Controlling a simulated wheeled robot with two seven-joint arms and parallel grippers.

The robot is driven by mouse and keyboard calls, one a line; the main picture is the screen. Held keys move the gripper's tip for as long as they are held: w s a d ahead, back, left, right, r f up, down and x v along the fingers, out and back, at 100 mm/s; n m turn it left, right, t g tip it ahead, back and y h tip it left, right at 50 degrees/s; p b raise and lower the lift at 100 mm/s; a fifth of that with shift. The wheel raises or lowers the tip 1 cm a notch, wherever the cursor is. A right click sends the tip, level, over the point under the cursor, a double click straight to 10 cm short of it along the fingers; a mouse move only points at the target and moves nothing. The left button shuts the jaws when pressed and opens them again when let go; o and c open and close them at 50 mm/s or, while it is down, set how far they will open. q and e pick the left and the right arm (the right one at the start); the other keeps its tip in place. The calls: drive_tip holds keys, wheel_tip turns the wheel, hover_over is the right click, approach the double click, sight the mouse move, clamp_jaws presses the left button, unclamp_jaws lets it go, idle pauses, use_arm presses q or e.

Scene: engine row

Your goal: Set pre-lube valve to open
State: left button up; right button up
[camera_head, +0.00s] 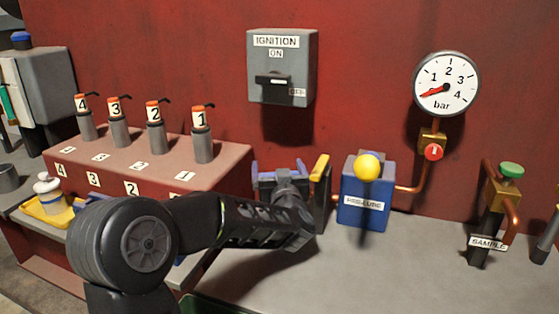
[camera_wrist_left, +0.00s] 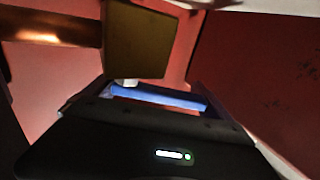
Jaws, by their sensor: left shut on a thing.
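My left gripper (camera_head: 278,172) is in front of the red wall, left of the blue box (camera_head: 352,190). Its two fingers stand apart on either side of a blue bar (camera_head: 279,178), and it is shut on this bar. The bar also shows between the fingers in the left wrist view (camera_wrist_left: 158,97). The blue box has a yellow ball (camera_head: 367,167) at its top and a label reading PRE-LUBE. A yellow lever (camera_head: 320,167) on a dark mount stands just right of my gripper. What the bar is fixed to is hidden. My right gripper is not in view.
A copper pipe (camera_head: 410,189) runs from the blue box to a round gauge (camera_head: 446,84). A SAMPLE valve with a green knob (camera_head: 511,170) stands at the right. Several numbered cylinders (camera_head: 203,140) stand on the red block at left. The front counter (camera_head: 390,275) is clear.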

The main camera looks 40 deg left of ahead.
use_arm(q)
drive_tip(key=shift+s+n+g+y, duration=0.1)
drive_tip(key=shift+n+g+y, duration=0.2)
drive_tip(key=shift+y, duration=0.1)
drive_tip(key=o, duration=1.7)
